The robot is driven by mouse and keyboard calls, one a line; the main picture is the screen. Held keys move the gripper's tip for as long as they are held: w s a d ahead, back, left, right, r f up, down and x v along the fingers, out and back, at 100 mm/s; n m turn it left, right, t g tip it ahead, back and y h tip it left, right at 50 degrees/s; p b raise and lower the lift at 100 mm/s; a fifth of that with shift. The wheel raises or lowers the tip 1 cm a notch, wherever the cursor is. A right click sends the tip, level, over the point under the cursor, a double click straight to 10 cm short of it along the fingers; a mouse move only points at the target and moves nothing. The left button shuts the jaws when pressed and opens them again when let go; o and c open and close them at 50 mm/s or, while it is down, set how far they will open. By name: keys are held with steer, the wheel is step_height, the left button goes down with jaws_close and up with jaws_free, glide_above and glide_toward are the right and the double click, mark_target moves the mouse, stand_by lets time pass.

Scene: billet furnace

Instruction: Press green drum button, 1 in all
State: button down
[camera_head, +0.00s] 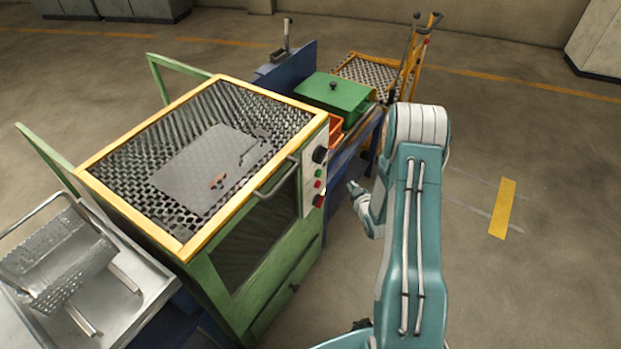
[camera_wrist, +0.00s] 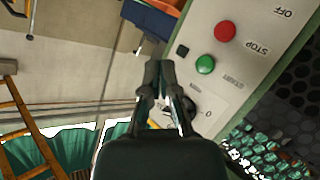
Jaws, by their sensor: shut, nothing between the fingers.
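The green button (camera_wrist: 205,64) is a round cap on a pale control panel (camera_wrist: 225,75) in the wrist view. In the head view it is a small green spot (camera_head: 318,172) on the panel at the right end of the green machine. My gripper (camera_wrist: 159,66) is shut and empty, with its fingertips left of the green button in the wrist view. In the head view, my gripper (camera_head: 353,187) points toward the panel and appears apart from it. A red button (camera_wrist: 225,31) sits near the STOP label. The panel's lower part is partly hidden by my fingers.
The green machine (camera_head: 262,245) has a yellow-rimmed mesh top and a handle (camera_head: 276,178) beside the panel. A black knob (camera_head: 320,155) sticks out above the green button. A green lidded box (camera_head: 335,93) stands behind.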

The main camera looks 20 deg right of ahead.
mark_target(318, 174)
steer(key=shift+s+a+f, duration=0.1)
steer(key=shift+s+f, duration=0.15)
steer(key=shift+f, duration=0.2)
steer(key=shift+d, duration=0.2)
steer(key=shift+w, duration=0.1)
steer(key=w+a, duration=0.5)
steer(key=w, duration=0.1)
steer(key=shift+w+a, duration=0.4)
steer(key=shift+w+a, duration=0.1)
stand_by(1.0)
steer(key=shift+w+a+r, duration=0.1)
steer(key=shift+w+a, duration=0.05)
steer(key=shift+w, duration=0.05)
